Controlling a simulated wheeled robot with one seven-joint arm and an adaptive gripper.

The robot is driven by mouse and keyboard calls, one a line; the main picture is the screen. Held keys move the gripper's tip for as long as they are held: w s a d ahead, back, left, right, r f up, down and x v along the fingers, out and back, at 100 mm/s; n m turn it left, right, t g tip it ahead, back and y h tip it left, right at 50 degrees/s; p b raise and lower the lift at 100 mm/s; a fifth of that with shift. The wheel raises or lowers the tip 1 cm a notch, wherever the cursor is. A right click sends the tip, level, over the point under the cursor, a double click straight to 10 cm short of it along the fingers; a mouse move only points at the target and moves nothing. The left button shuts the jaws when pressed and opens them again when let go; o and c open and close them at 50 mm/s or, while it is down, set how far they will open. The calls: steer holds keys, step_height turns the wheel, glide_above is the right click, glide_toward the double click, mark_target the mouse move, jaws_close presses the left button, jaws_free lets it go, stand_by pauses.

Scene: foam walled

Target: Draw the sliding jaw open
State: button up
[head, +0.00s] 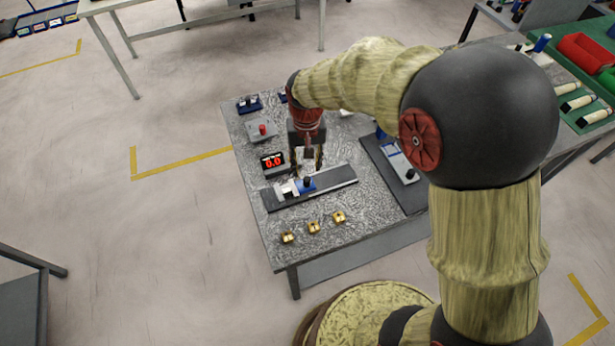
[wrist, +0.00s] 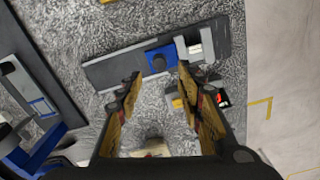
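The sliding jaw (head: 308,187) is a blue block with a dark knob on a long dark rail (head: 338,178). It also shows in the wrist view (wrist: 152,52), on the rail there (wrist: 108,70). A pale fixed jaw (head: 280,193) stands at the rail's left end, close beside the blue block; whether they touch is unclear. In the wrist view the fixed jaw (wrist: 208,38) is right of the blue block. My gripper (head: 306,165) hangs over the rail, above the sliding jaw. Its fingers (wrist: 159,76) are apart with nothing between them.
A display (head: 272,161) reads 0.0 in red behind the rail. Several small items share the table: brass pieces (head: 313,227) in front, a grey box with a red button (head: 262,130) behind. A second dark-based device (head: 405,173) stands to the right.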

mark_target(307, 179)
step_height(307, 179, down, 7)
steer(key=shift+r+b, duration=0.1)
steer(key=shift+b, duration=0.6)
steer(key=shift+c, duration=0.7)
steer(key=c, duration=0.8)
jaws_close()
